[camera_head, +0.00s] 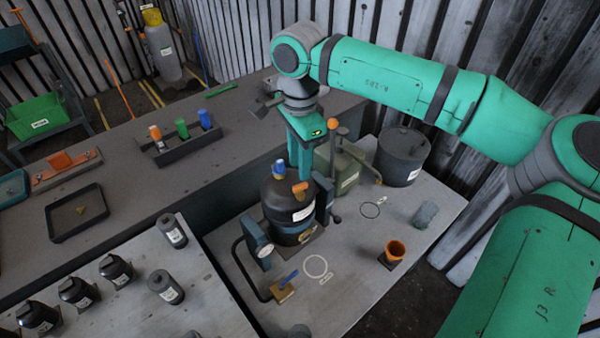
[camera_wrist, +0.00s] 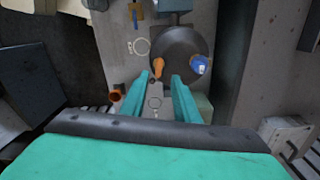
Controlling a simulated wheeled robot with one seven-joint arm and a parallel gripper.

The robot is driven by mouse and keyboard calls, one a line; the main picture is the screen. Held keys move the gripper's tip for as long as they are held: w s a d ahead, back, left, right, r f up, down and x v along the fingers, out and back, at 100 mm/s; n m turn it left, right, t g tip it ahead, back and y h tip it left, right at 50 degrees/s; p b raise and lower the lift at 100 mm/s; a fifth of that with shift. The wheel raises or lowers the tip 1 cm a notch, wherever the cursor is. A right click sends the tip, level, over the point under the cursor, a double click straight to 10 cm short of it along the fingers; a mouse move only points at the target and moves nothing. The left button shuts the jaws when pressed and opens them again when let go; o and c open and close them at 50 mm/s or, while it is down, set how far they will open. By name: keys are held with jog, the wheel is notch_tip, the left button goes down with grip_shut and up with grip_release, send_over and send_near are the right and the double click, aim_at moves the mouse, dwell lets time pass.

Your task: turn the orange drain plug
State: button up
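The orange drain plug (camera_head: 299,189) sticks out of the upper side of the dark rounded blower housing (camera_head: 285,217). In the wrist view the plug (camera_wrist: 158,66) shows just beyond the fingertips, in line with the gap between them, against the dark housing (camera_wrist: 181,45). My gripper (camera_head: 301,172) points down over the housing, just above the plug. In the wrist view my gripper (camera_wrist: 160,77) has its two green fingers spread apart with nothing held between them. I cannot tell whether a finger touches the plug.
A blue cap (camera_head: 278,172) stands on the housing beside the plug and also shows in the wrist view (camera_wrist: 199,65). A lever with an orange ball (camera_head: 331,123) rises close behind.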

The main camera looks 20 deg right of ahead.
notch_tip(320, 180, up, 5)
jog(key=shift+s+a+f, duration=0.1)
dwell(0.5)
